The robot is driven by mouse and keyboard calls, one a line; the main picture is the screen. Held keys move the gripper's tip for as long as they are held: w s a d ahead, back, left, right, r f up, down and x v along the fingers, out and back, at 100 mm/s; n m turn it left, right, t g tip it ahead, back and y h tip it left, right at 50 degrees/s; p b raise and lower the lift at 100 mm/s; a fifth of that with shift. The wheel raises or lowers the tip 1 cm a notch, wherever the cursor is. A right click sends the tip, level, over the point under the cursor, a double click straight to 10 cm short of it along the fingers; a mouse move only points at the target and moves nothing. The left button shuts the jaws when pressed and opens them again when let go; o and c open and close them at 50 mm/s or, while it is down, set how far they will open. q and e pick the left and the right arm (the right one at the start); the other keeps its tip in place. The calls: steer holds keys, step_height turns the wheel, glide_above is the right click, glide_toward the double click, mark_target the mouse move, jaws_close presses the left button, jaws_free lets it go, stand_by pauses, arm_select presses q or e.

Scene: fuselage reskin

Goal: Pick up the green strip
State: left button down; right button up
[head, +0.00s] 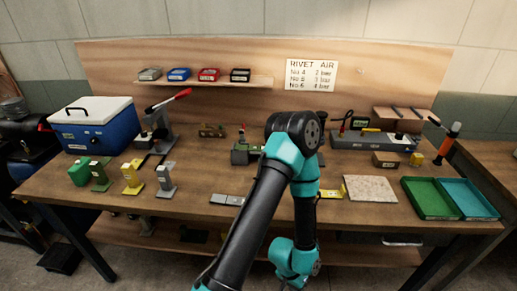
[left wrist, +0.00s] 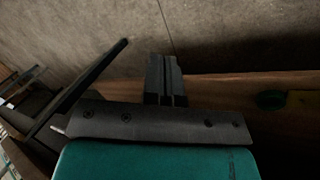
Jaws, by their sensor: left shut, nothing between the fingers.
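I cannot make out a green strip for certain in either view. In the head view, flat grey strips (head: 226,199) and a yellow strip (head: 331,194) lie near the bench's front edge; my arm covers the space between them. In the left wrist view a small dark green thing (left wrist: 271,100) lies beside a yellow patch (left wrist: 303,104) on a brown surface at the right. My left gripper (left wrist: 166,68) is shut and empty, apart from these things, with grey floor behind it. Its fingers are not visible in the head view. My right gripper is in neither view.
The wooden bench (head: 200,190) carries green, yellow and grey stands (head: 165,182) at left, a blue cooler (head: 98,128), a speckled plate (head: 369,188), and green (head: 430,198) and teal (head: 468,198) trays at right. A lower shelf (head: 365,254) runs underneath.

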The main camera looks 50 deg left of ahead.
arm_select(q)
steer(key=c, duration=1.8)
jaws_free()
steer(key=o, duration=0.6)
steer(key=shift+o, duration=0.2)
